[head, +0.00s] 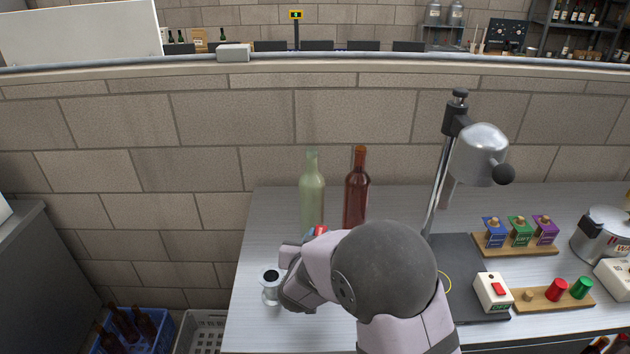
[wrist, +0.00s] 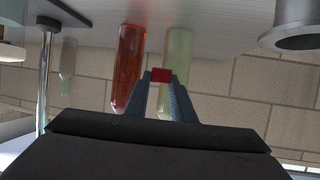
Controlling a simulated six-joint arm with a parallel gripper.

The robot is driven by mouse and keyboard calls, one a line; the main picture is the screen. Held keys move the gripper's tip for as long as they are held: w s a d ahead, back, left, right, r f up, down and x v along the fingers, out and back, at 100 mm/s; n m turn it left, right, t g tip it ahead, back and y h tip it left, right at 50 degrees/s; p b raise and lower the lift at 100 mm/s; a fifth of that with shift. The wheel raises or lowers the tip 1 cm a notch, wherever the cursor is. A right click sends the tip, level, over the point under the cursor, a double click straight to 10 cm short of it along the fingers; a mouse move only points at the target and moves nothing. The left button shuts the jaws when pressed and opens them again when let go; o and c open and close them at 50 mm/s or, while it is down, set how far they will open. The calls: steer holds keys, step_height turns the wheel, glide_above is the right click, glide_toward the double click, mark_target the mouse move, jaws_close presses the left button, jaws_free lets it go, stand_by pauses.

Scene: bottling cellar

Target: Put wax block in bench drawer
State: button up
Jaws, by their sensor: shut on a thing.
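The wax block (wrist: 161,75) is small and red, held between the two fingertips of my gripper (wrist: 161,82) in the wrist view. In the head view the red block (head: 320,230) shows just past my wrist, in front of the bottles; my arm hides most of my gripper there. The block is up off the bench top (head: 245,325), as far as I can tell. No bench drawer is visible in either view; the front of the bench is out of sight.
A green bottle (head: 312,195) and a brown bottle (head: 356,190) stand upright behind my gripper. A steel cup (head: 271,287) stands left of my wrist.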

steer(key=shift+r, duration=0.1)
stand_by(0.5)
